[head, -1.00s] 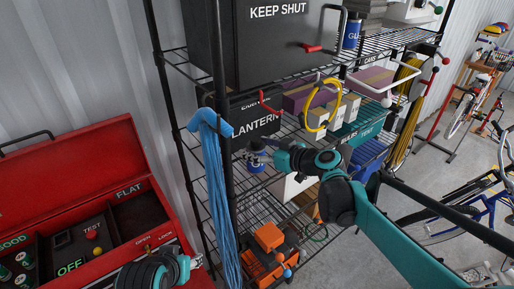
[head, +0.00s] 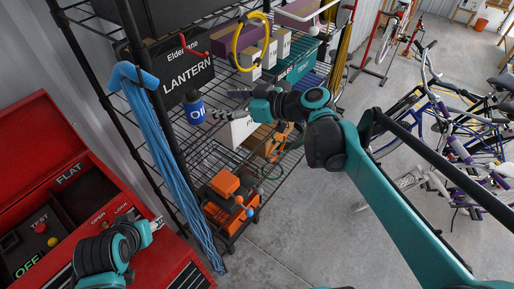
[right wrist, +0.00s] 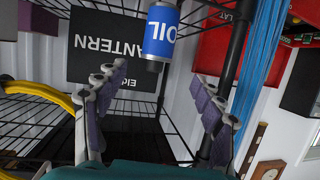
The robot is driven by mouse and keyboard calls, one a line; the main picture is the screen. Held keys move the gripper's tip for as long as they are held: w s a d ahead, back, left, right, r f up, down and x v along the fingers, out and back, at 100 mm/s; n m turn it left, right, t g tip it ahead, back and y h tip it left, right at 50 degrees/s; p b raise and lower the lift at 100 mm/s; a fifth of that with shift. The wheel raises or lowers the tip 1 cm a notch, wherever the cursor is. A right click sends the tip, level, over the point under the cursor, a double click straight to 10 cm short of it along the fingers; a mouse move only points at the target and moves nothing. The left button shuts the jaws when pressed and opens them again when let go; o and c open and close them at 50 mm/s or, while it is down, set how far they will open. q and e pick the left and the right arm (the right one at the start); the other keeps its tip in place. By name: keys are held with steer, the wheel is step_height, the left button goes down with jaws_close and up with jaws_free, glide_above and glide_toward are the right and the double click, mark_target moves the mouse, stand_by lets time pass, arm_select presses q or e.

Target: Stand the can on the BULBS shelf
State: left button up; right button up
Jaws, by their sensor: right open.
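The can is blue, with OIL on its side and a dark cap. In the head view the can (head: 195,109) is upright, seemingly on the middle wire shelf, by the LANTERN box (head: 187,77). My right gripper (head: 229,104) is open and empty just right of the can. In the right wrist view, turned over, the can (right wrist: 160,32) is ahead of the spread fingers (right wrist: 160,105), apart from them. The green label strip (head: 298,64) is partly legible, and my arm hides part of that shelf. My left gripper (head: 156,223) is low at the left; its jaws are unclear.
Shelf posts and a hanging blue rope (head: 165,150) are left of the can. Small boxes (head: 262,52) and a yellow ring (head: 240,42) are behind my right arm. An orange machine (head: 228,188) is below. The red toolbox (head: 60,150) is left; bicycles stand right.

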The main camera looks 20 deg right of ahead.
steer(key=s+d+f+m+g+h, duration=0.1)
steer(key=s+d+f+m+h, duration=0.3)
steer(key=s+f, duration=0.5)
steer(key=s+d+f+m+g+h, duration=0.1)
steer(key=s+d+f+m+h, duration=0.3)
steer(key=s+f+h, duration=0.2)
steer(key=s+f, duration=0.2)
steer(key=s, duration=0.1)
steer(key=shift+s+d+f+m+g, duration=0.25)
steer(key=shift+d+f+m+g, duration=0.05)
steer(key=shift+d+f+g, duration=0.1)
